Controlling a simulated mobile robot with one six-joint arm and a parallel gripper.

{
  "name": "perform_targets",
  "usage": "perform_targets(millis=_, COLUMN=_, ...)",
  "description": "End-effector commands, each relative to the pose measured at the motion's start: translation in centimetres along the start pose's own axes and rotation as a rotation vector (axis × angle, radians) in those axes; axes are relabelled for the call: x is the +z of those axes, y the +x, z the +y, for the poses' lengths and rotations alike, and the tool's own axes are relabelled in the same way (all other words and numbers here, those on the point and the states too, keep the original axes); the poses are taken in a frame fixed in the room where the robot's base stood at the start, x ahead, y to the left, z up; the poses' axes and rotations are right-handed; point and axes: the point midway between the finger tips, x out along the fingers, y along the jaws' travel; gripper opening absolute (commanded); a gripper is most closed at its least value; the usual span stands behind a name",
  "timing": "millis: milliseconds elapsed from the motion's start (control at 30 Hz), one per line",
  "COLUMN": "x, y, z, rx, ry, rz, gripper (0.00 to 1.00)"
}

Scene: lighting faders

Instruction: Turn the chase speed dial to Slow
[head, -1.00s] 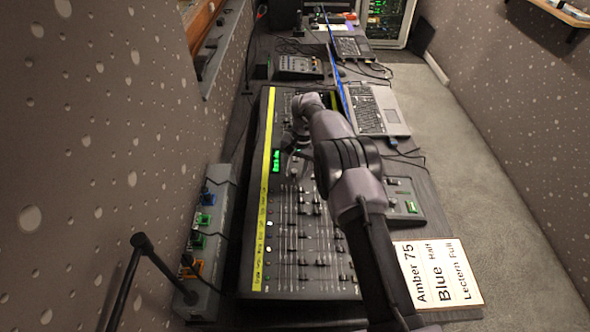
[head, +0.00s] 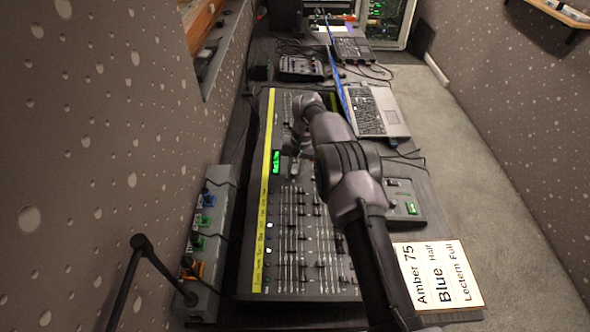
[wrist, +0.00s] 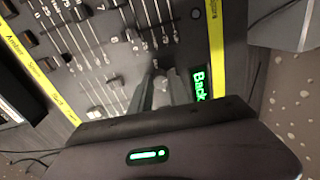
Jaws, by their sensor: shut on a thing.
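The lighting console (head: 300,262) lies along the desk, with rows of faders and a yellow label strip down its left side. My gripper (head: 292,152) reaches down onto its upper part, beside a lit green display (head: 276,162). In the wrist view my gripper (wrist: 158,82) has its fingers close together on the panel, beside the lit green "Back" display (wrist: 199,82). It is shut on a small control, the chase speed dial as far as I can tell. The fingers hide most of the dial, and its pointer and any Slow mark cannot be read.
A silver laptop (head: 376,112) stands close to the right of my arm. A small box with a green light (head: 405,205) and a printed card (head: 440,275) lie at right. A dimmer box with coloured connectors (head: 208,240) stands left. The console's faders (wrist: 110,45) stand up near the fingers.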

Motion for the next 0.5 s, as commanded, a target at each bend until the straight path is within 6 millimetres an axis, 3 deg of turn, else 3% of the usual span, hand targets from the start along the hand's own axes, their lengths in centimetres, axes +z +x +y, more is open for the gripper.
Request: perform_targets(millis=500, x=-0.17, y=0.04, z=0.06, rx=-0.011, ry=-0.483, rz=-0.025, gripper=0.0)
